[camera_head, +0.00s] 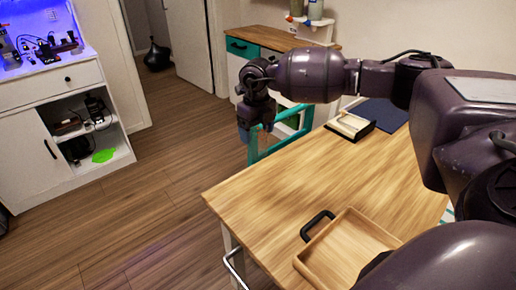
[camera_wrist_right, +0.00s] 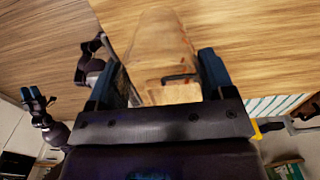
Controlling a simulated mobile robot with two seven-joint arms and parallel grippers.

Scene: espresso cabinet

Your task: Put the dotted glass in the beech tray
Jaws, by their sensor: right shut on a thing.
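My right gripper (camera_head: 254,136) is held out past the far left edge of the wooden table, with its fingers pointing down. In the right wrist view its blue fingers (camera_wrist_right: 168,85) are shut on the clear dotted glass (camera_wrist_right: 165,45), which has faint orange marks. The glass is hard to make out in the head view. The beech tray (camera_head: 372,226), with a black handle, lies on the table at the front; its lower right part is hidden by my arm. My left gripper (camera_wrist_right: 36,98) shows small at the left of the right wrist view, its fingers apart and empty.
A teal frame (camera_head: 280,143) stands beyond the table edge. The table top (camera_head: 300,190) between the trays is clear. A white cabinet (camera_head: 55,110) stands at left.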

